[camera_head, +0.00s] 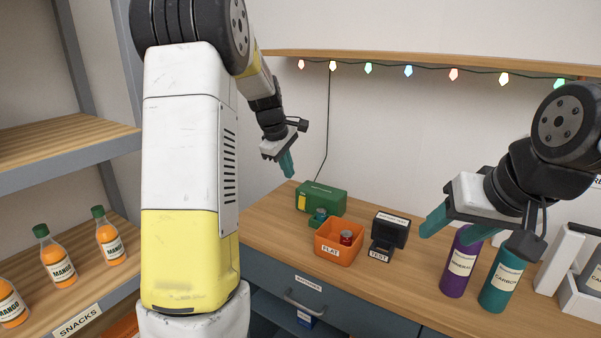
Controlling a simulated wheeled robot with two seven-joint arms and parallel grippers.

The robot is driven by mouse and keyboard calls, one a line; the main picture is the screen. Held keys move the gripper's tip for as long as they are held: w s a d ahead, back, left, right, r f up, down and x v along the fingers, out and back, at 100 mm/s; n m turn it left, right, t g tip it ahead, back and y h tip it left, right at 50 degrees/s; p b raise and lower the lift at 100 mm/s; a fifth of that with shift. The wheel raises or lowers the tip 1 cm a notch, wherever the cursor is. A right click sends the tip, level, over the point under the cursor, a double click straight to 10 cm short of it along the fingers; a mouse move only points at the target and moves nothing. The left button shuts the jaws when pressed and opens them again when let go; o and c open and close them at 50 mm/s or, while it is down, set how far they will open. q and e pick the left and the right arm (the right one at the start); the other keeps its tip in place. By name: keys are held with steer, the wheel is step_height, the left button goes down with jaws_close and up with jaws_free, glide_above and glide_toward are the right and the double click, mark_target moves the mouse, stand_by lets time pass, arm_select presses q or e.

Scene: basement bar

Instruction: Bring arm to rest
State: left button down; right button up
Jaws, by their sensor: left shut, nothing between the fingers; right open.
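My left arm fills the left middle of the head view, and my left gripper (287,164) hangs above the back left end of the counter. Its teal fingers are together, with nothing held. My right gripper (455,224) reaches in from the right, above the counter. Its teal fingers are apart and empty, in front of or above a purple bottle (460,264) and a teal bottle (501,283). I cannot tell the exact gap to the bottles.
The wooden counter (268,233) holds a green box (321,197), an orange bin (338,253) with a can, and a black device (390,229). Mango bottles (111,243) stand on the left shelf. Coloured lights (408,71) hang under a wall shelf.

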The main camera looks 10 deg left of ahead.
arm_select(q)
steer(key=s+d+r+m, duration=0.2)
steer(key=s+m, duration=0.3)
steer(key=s, duration=0.5)
steer(key=s+d+r+m+t, duration=0.1)
steer(key=s+m, duration=0.3)
steer(key=s, duration=0.7)
steer(key=s+d+r+m+t, duration=0.1)
steer(key=s+d+r+m, duration=0.2)
steer(key=s, duration=0.8)
steer(key=r+m, duration=0.1)
steer(key=m, duration=0.1)
steer(key=shift+d+m+h, duration=0.2)
steer(key=shift+m+h, duration=0.1)
steer(key=shift+r, duration=0.1)
